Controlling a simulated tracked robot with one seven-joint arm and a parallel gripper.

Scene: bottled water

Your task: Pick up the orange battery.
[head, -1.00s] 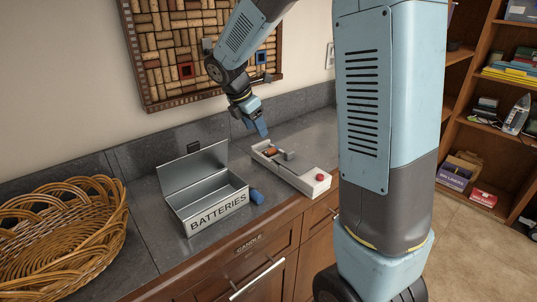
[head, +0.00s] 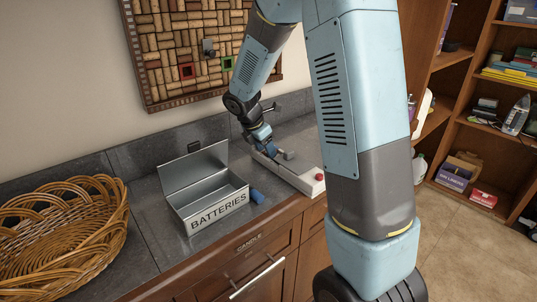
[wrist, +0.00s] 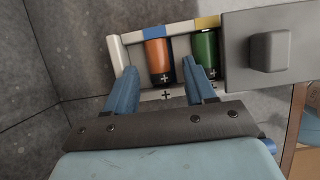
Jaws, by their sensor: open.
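The orange battery (wrist: 158,57) sits in a slot of the white battery holder (wrist: 117,57), beside a green battery (wrist: 204,47). My gripper (wrist: 160,68) is open, with one blue finger left of the orange battery and the other between it and the green one. I cannot tell whether the fingers touch it. In the head view my gripper (head: 270,152) is down at the far end of the holder (head: 307,183) on the counter and hides the orange battery.
An open metal box marked BATTERIES (head: 217,209) stands left of the holder, with a blue battery (head: 257,196) lying beside it. A wicker basket (head: 62,235) is at the far left. The wall with a cork board (head: 165,50) rises behind the counter.

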